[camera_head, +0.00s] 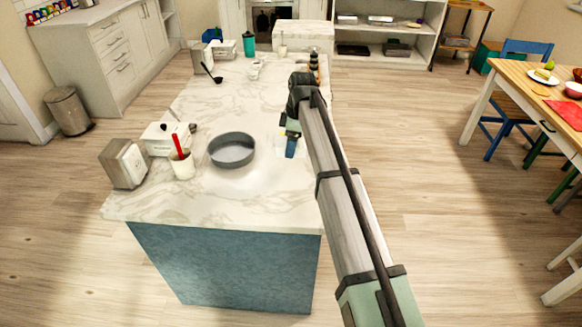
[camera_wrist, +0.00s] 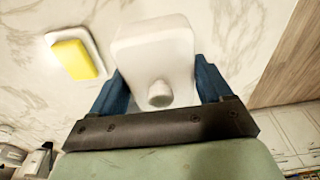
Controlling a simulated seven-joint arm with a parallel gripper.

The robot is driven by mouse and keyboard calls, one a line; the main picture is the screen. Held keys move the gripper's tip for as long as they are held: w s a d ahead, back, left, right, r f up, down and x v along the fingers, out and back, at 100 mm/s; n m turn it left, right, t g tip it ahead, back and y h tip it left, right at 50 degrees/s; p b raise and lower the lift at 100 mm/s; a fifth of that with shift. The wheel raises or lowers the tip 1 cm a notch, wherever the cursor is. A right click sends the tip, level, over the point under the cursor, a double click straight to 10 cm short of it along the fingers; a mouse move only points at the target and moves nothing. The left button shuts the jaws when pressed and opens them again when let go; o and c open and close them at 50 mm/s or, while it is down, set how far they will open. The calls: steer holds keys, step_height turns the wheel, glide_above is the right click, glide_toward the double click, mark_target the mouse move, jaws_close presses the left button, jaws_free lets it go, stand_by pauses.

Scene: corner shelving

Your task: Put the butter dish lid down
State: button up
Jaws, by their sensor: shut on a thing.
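My gripper (camera_wrist: 162,80) is shut on the white butter dish lid (camera_wrist: 155,45), with one blue finger on each side of it. The lid's round knob faces the camera between the fingers. A yellow block of butter (camera_wrist: 73,59) lies uncovered on a white dish (camera_wrist: 53,38) to the upper left of the lid in the wrist view, apart from it. In the head view my gripper (camera_head: 290,146) is over the right side of the marble counter, and the arm hides part of that area. I cannot tell whether the lid touches the counter.
A grey round pan (camera_head: 232,150) stands left of my gripper on the counter (camera_head: 250,195). A white cup with a red utensil (camera_head: 182,166), a toaster (camera_head: 123,164) and a white box (camera_head: 166,138) are farther left. The counter's right edge is close to my gripper.

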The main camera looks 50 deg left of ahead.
mark_target(289, 171)
step_height(289, 171, down, 9)
stand_by(0.5)
steer(key=shift+f, duration=0.2)
steer(key=o, duration=1)
steer(key=shift+r, duration=0.1)
steer(key=r, duration=0.4)
steer(key=w+r, duration=0.1)
steer(key=r, duration=0.3)
steer(key=d+r, duration=0.1)
steer(key=r, duration=0.3)
steer(key=shift+w+d, duration=0.1)
steer(key=shift+w, duration=0.05)
